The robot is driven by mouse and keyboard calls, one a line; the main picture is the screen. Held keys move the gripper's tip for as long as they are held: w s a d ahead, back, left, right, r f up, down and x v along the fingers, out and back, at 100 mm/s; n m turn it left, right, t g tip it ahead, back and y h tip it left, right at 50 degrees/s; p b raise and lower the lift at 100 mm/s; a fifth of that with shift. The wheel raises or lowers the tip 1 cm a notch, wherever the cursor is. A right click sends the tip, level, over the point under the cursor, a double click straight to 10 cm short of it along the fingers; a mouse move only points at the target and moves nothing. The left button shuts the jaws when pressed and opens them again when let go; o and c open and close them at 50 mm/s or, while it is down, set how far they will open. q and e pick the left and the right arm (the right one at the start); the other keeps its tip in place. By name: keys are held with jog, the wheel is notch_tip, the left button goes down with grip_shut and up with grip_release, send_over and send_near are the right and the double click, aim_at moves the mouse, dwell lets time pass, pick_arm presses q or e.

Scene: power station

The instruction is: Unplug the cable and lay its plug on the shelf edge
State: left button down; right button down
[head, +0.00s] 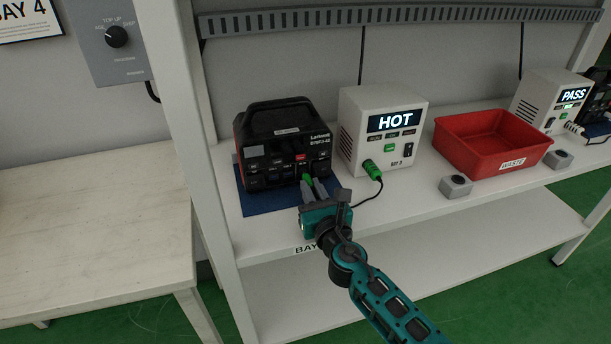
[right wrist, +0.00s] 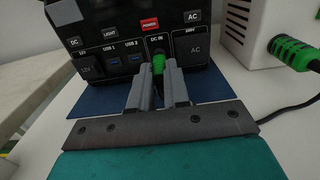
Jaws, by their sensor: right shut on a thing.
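The black power station (head: 284,144) stands on a blue mat (head: 262,200) on the shelf. A green plug (head: 307,180) is at its front, at the DC IN socket; it also shows in the right wrist view (right wrist: 158,64). My right gripper (head: 313,187) is shut on this plug, its grey fingers on either side. In the right wrist view the fingers (right wrist: 160,84) partly hide the plug. A black cable (head: 367,199) runs from behind the gripper to a second green plug (head: 372,170) on the white HOT box (head: 384,137). The shelf edge (head: 400,209) is in front. My left gripper is not in view.
A red WASTE bin (head: 491,142) stands to the right, with small grey blocks (head: 455,186) near it. A white PASS box (head: 549,100) is further right. A white post (head: 205,170) stands left of the power station. Shelf space right of my gripper is mostly clear.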

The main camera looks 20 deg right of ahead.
jog(key=shift+s, duration=1.3)
jog(key=shift+s, duration=0.1)
jog(key=shift+s, duration=0.35)
jog(key=shift+s+d+p, duration=0.1)
jog(key=shift+s+p, duration=0.2)
jog(key=shift+s, duration=1.7)
jog(key=shift+f, duration=0.3)
jog(key=shift+f+b, duration=1.35)
jog(key=shift+b, duration=0.2)
jog(key=c, duration=1)
grip_release()
jog(key=shift+s, duration=0.1)
